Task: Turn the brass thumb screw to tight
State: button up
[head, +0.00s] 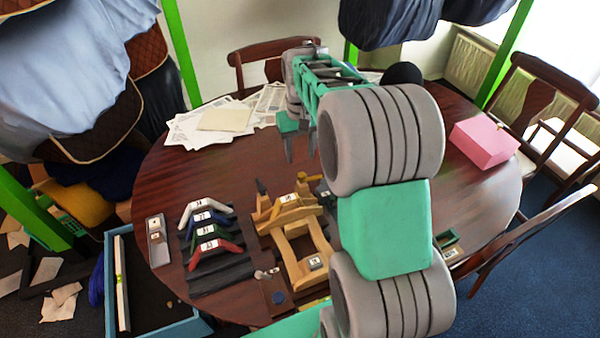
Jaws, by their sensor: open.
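My gripper (300,149) hangs over the far middle of the round table (166,182), its two dark fingers apart with nothing between them. It is well above and beyond the wooden saddle frame (292,260), touching nothing that I can see. The frame stands near the front of the table with labelled yellow-wood pieces on it. A small metallic fitting (266,273) sits at its front left, beside a round blue spot (279,297). I cannot make out for sure which part is the brass thumb screw; it is too small or hidden behind my arm.
Several coloured, labelled saddle pieces (213,246) stand on a dark rack left of the frame. A grey labelled plate (157,240) lies further left. Papers (190,128) cover the far left, and a pink box (483,142) stands right. My arm hides the table's right-middle.

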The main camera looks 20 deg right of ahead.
aim_at(302, 174)
jog(key=shift+w+d+f, duration=0.45)
jog(key=shift+f, duration=0.2)
notch_tip(302, 174, down, 8)
jog(key=shift+r+p, duration=0.2)
jog(key=shift+p, duration=0.65)
grip_shut()
